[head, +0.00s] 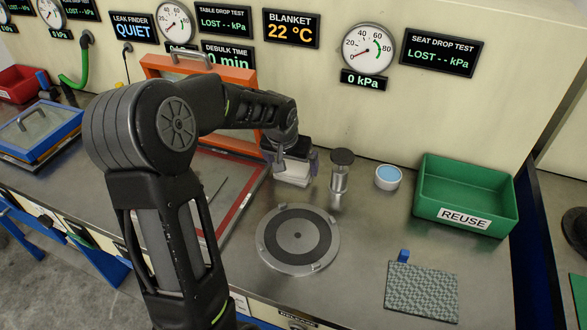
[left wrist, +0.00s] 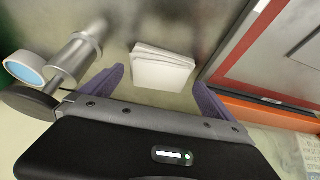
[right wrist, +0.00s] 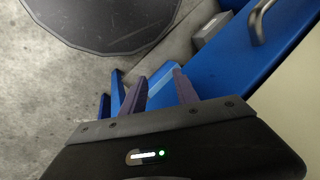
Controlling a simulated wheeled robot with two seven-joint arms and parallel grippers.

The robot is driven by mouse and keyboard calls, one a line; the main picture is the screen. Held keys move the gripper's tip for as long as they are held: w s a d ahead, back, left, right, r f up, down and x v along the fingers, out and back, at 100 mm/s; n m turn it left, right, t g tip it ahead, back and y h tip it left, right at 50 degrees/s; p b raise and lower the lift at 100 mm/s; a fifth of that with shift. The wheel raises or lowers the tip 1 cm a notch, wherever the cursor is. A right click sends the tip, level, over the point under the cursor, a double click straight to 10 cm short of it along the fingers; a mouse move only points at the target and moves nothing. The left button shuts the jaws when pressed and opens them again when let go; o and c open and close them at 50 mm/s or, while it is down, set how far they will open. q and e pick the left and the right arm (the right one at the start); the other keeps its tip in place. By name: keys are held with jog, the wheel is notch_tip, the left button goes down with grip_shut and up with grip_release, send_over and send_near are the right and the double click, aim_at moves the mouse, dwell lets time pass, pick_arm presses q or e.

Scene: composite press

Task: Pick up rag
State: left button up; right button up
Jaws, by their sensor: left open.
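A white folded stack of cloth, which looks like the rag (head: 291,181), lies on the metal bench between the orange frame and a metal cylinder. It also shows in the left wrist view (left wrist: 161,72). My left gripper (head: 292,164) is open above it, with one purple finger toward each side of the stack. In the left wrist view the fingers stand apart and the rag shows just past their tips, not gripped. My right gripper (right wrist: 160,90) is open and empty, over the floor and blue structures, and is not seen in the head view.
A metal cylinder with a dark knob (head: 341,175) stands close right of the rag, then a cup of blue liquid (head: 388,178). A round disc plate (head: 297,238) lies in front. The orange frame (head: 230,75) is left; a green REUSE bin (head: 465,195) and patterned sheet (head: 422,291) are right.

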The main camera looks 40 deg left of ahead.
pick_arm(q)
jog(key=shift+w+a+f, duration=0.1)
jog(key=shift+w+f, duration=0.2)
jog(key=shift+f, duration=0.35)
jog(key=shift+c, duration=0.2)
jog(key=c, duration=1.3)
jog(key=shift+o, duration=0.2)
jog(key=shift+r, duration=0.15)
notch_tip(320, 180, up, 28)
dwell(0.3)
jog(key=o, duration=0.7)
jog(key=shift+f, duration=0.2)
jog(key=c, duration=0.8)
